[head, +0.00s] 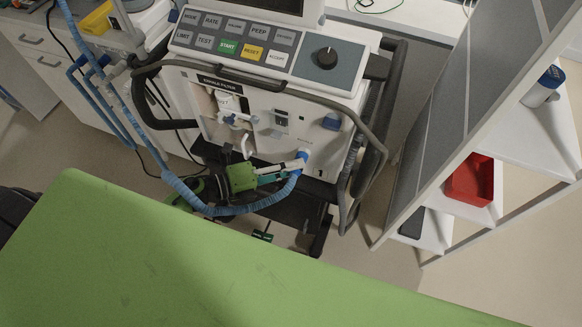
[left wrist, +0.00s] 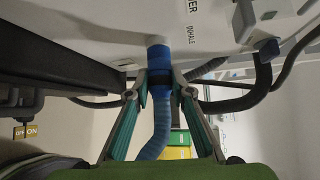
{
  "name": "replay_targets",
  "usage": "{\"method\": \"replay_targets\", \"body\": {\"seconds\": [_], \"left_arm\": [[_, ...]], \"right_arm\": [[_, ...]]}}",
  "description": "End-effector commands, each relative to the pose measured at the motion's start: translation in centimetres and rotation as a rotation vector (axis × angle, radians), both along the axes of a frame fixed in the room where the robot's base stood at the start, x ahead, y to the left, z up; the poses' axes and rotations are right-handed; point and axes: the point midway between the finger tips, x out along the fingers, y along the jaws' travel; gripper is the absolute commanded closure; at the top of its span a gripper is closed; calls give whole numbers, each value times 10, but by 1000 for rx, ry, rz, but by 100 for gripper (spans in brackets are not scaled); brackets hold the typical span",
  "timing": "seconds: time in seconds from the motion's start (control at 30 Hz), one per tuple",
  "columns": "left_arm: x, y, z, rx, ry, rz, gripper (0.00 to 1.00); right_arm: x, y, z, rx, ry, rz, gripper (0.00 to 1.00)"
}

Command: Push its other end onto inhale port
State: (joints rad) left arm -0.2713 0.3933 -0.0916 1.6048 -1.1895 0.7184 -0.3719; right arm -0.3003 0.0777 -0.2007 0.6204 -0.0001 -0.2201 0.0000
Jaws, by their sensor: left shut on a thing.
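The blue ribbed hose (head: 235,209) loops across the front of the ventilator (head: 262,100). Its near end has a bright blue cuff (head: 302,158), which is at the lower right of the ventilator's front. My left gripper (head: 296,170) is shut on this end. In the left wrist view the fingertips (left wrist: 161,82) close around the hose just below the cuff (left wrist: 159,56). The cuff points up at the white panel beside the INHALE label (left wrist: 163,36) and appears to meet it. My right gripper is not in view.
A dark rail (head: 376,150) curves round the ventilator's front. A white elbow fitting (head: 246,146) sticks out left of the cuff. More blue tubing (head: 95,100) hangs at the left by a counter. A white shelf unit (head: 465,215) with a red bin (head: 470,180) stands at the right.

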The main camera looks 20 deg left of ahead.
Motion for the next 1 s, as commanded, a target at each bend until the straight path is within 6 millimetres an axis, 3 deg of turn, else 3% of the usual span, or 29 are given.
{"method": "replay_targets", "body": {"seconds": [0.47,0.5,0.57,1.0], "left_arm": [[3,1,2,0,-6,7,100],[3,1,2,0,-6,7,76],[3,1,2,0,-6,6,61],[-3,5,1,1,-1,4,59]], "right_arm": [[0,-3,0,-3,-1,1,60],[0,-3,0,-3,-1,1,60],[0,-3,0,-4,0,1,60],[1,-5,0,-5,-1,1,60]]}}
